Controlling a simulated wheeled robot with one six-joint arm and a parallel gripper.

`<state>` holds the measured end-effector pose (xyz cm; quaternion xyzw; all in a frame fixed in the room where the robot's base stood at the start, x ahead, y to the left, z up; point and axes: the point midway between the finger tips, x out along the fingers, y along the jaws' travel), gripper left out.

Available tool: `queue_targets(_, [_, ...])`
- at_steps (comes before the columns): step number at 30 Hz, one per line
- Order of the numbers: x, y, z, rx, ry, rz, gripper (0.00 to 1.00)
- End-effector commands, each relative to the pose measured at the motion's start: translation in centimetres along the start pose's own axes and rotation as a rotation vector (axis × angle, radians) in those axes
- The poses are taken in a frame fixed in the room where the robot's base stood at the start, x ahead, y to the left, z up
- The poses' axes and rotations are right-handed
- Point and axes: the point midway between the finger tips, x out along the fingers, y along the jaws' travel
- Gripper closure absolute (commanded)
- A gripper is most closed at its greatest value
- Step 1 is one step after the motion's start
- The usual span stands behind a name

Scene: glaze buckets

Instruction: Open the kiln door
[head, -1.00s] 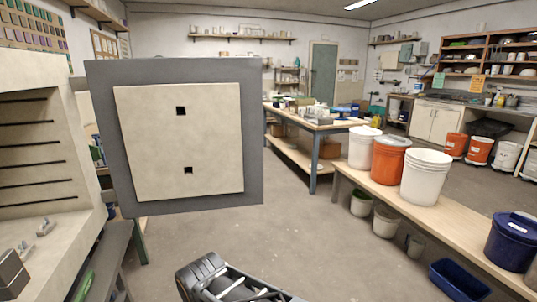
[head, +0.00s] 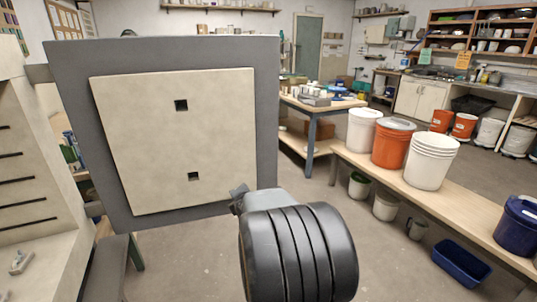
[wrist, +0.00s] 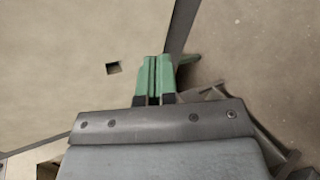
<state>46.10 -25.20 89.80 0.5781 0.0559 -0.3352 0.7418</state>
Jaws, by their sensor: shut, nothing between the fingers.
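The kiln door (head: 262,120) stands swung wide open in the head view, its inner side facing me. It is a grey slab with a raised pale panel (head: 150,140) with two small square dark holes. The kiln (head: 30,240) is at the left edge, its pale grooved inner wall exposed. My gripper (wrist: 154,62) has its green fingers pressed together with nothing between them. In the wrist view they overlap the pale panel beside one hole, near the dark door edge. I cannot tell whether they touch the door. In the head view my arm hides the door's lower right corner.
A wooden bench with a white bucket (head: 362,130), an orange bucket (head: 392,145) and another white bucket (head: 430,162) runs along the right. A worktable (head: 318,108) stands behind. A blue bin (head: 460,262) is on the floor. Open floor lies between door and bench.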

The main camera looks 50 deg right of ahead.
Motion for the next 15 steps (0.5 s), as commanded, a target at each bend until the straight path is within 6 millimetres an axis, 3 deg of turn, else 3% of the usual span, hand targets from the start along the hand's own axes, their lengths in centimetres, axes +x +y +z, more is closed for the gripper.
queue_targets(1, [0.9, 0.2, 2.6, -0.145, -0.040, 0.048, 1.00])
queue_targets(6, [2.5, 0.4, 9.0, -0.620, -0.182, 0.194, 1.00])
queue_targets(10, [2.7, 0.0, 12.4, -0.882, -0.286, 0.254, 1.00])
queue_targets(15, [2.6, -0.5, 14.8, -1.088, -0.381, 0.291, 1.00])
